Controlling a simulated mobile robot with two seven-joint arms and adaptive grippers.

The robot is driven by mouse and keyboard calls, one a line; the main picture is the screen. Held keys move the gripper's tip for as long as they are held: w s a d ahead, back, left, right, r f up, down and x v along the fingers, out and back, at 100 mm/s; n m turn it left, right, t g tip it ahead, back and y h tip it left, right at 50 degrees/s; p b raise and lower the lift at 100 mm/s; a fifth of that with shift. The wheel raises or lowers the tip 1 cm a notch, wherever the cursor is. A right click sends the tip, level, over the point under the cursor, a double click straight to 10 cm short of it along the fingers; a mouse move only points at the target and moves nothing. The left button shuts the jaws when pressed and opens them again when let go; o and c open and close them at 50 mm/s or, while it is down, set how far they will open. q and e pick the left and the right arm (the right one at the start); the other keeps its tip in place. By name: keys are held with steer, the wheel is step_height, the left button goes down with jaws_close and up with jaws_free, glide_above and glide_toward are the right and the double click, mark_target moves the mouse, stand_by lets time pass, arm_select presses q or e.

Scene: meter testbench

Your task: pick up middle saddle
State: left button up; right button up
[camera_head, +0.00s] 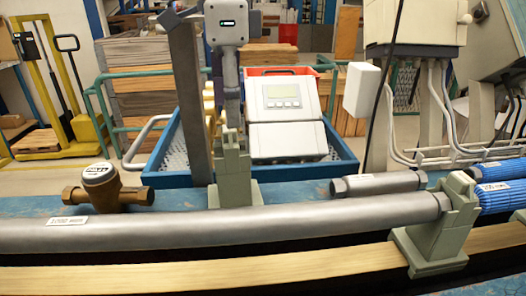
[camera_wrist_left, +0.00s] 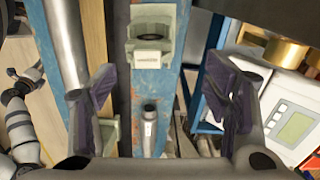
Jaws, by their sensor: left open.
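The middle saddle, a grey-green block (camera_head: 232,180), stands upright on the blue bench behind the long silver pipe in the head view. In the left wrist view, a matching saddle with a white label (camera_wrist_left: 152,50) lies beyond the fingertips, between the finger lines. My left gripper (camera_head: 228,118) points down just above the middle saddle. In the wrist view its purple-padded fingers (camera_wrist_left: 160,98) are spread and empty. Contact with the saddle cannot be made out. A second saddle (camera_head: 438,232) stands at the right front by the pipe's end. My right gripper is not in view.
The long silver pipe (camera_head: 280,222) crosses in front of the middle saddle. A brass meter (camera_head: 102,186) sits at left and a short grey pipe (camera_head: 380,184) at right. A blue tray (camera_head: 300,171) with a white display unit (camera_head: 287,140) stands close behind. A dark post (camera_head: 188,95) rises left of the gripper.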

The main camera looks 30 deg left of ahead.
mark_target(225, 129)
arm_select(q)
steer(key=shift+s+f, duration=0.2)
steer(key=shift+f, duration=0.1)
steer(key=f, duration=0.1)
steer(key=s+f, duration=0.1)
steer(key=f, duration=0.1)
steer(key=shift+s+f, duration=0.2)
steer(key=shift+f, duration=0.1)
steer(key=f, duration=0.6)
steer(key=shift+w+d+f, duration=0.15)
steer(key=shift+d+f, duration=0.05)
steer(key=shift+f, duration=0.15)
steer(key=shift+w+f, duration=0.1)
steer(key=shift+f, duration=0.25)
jaws_close()
